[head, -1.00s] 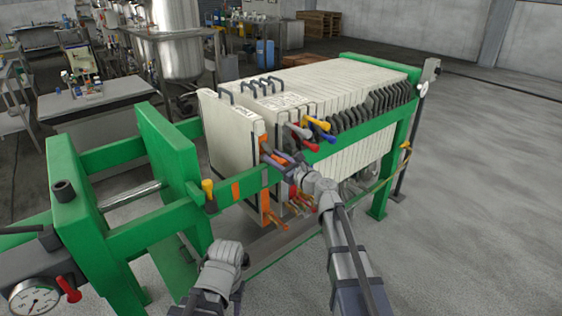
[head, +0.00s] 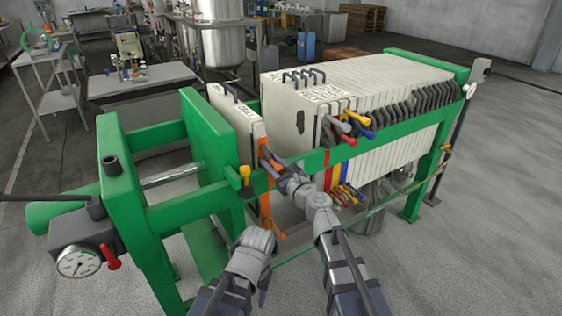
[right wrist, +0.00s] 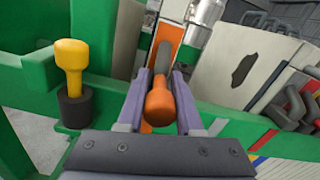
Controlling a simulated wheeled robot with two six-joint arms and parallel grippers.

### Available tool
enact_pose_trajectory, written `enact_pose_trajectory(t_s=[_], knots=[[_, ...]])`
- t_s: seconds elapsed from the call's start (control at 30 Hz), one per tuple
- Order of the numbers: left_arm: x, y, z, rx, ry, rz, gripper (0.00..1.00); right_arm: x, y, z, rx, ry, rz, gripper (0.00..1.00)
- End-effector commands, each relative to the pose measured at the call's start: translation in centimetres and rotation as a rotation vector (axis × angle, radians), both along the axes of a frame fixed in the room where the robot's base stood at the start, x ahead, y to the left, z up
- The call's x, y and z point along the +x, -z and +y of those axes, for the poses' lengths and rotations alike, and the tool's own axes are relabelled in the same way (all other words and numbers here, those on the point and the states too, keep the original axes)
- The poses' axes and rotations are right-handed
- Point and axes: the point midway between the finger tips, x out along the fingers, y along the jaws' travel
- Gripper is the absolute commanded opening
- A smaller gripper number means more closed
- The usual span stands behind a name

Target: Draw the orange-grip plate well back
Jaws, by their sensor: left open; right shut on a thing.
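The orange-grip plate (head: 238,118) is a pale upright slab with an orange edge strip, hanging between the green side rails. It stands close to the green pressing plate (head: 212,150), with a wide gap between it and the plate pack (head: 345,105). My right gripper (head: 275,168) is shut on its orange grip; in the right wrist view the orange grip (right wrist: 159,103) sits between the two fingers. My left gripper (head: 252,245) is open and empty, low in front of the near rail and apart from the plate. The right arm partly hides the rail.
A yellow-topped knob (right wrist: 70,65) on a black collar stands on the near rail, left of my right gripper. Red, blue, yellow and grey grips (head: 355,125) stick out from the pack's front plates. A pressure gauge (head: 78,262) is at the lower left.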

Motion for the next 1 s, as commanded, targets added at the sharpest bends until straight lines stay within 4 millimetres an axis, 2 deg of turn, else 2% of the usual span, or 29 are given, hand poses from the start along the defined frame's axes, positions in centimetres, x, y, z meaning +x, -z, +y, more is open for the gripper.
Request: enact_pose_trajectory(t_s=[0.2,0.57,0.6,0.83,1.0], knots=[[0.00,0.02,0.00,0.000,0.000,0.000,0.50,-0.48,0.03,0.68,-0.001,-0.003,0.000,0.00],[0.00,0.02,0.00,0.000,0.000,0.000,0.50,-0.45,0.03,0.71,-0.001,-0.003,0.000,0.00],[0.00,0.02,0.00,0.000,0.000,0.000,0.50,-0.45,0.03,0.70,-0.001,-0.003,0.000,0.39],[0.00,0.01,0.00,0.000,0.000,0.000,0.50,-0.39,0.01,0.63,-0.001,-0.001,0.000,0.64],[0.00,0.01,0.00,0.000,0.000,0.000,0.50,-0.35,0.01,0.61,-0.001,0.000,-0.001,0.64]])
